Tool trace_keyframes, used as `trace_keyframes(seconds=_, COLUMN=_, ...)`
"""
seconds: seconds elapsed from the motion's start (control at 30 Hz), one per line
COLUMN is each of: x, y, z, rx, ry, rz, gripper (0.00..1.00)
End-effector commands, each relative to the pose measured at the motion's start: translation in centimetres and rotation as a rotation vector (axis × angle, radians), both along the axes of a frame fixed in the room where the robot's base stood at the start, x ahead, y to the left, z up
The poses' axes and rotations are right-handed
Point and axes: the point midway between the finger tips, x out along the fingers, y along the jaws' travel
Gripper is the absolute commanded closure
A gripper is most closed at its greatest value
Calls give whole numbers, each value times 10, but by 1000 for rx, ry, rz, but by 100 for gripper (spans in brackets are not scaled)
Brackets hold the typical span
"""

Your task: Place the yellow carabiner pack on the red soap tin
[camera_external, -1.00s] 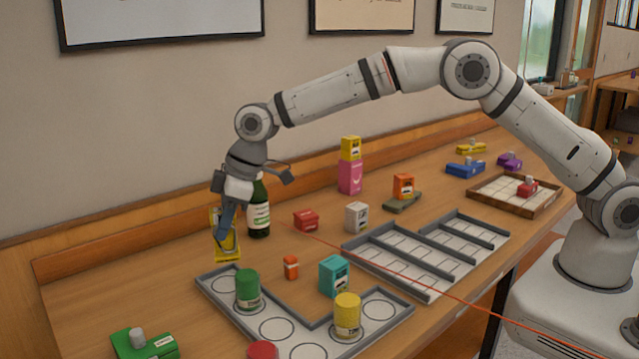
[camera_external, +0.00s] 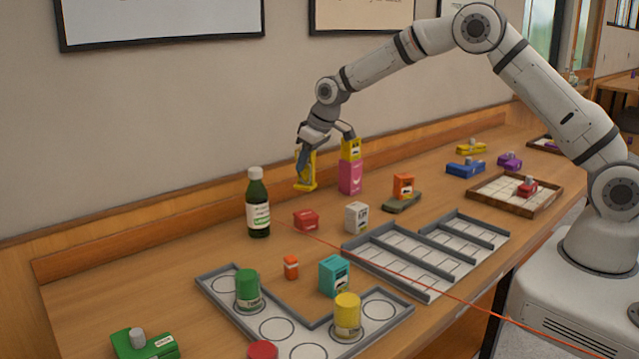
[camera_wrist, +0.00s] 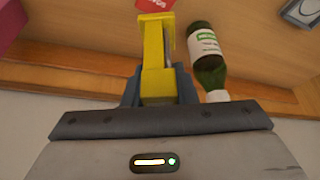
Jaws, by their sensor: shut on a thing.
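My gripper (camera_external: 302,163) is shut on the yellow carabiner pack (camera_external: 309,184), above the back of the table. In the wrist view the pack (camera_wrist: 153,50) sticks out from between the two fingers of my gripper (camera_wrist: 158,90). The fingers hide part of it. A small red box (camera_external: 306,221), which looks like the red soap tin, sits on the table in front of the pack, right of the green bottle. Its top looks bare. A red patch (camera_wrist: 155,4), probably the same tin, shows at the top edge of the wrist view.
A green bottle (camera_external: 258,205) stands left of the red box, and a pink box (camera_external: 351,177) with a yellow box (camera_external: 350,149) on it stands close right of my gripper. A white-grey box (camera_external: 356,217) is right of the red box. A grey divided tray (camera_external: 425,290) lies in front.

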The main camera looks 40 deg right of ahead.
Motion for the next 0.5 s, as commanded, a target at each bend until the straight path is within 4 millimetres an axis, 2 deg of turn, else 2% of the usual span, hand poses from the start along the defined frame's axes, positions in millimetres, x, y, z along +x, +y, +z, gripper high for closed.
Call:
trace_keyframes(seconds=0.13, x=-1, y=0, z=-26, rx=-1, ry=3, rz=1, gripper=100)
trace_keyframes(seconds=0.37, x=0, y=1, z=-45, rx=-1, ry=1, rz=2, gripper=100)
trace_keyframes(seconds=0.5, x=0, y=1, z=-65, rx=-1, ry=2, rz=2, gripper=100)
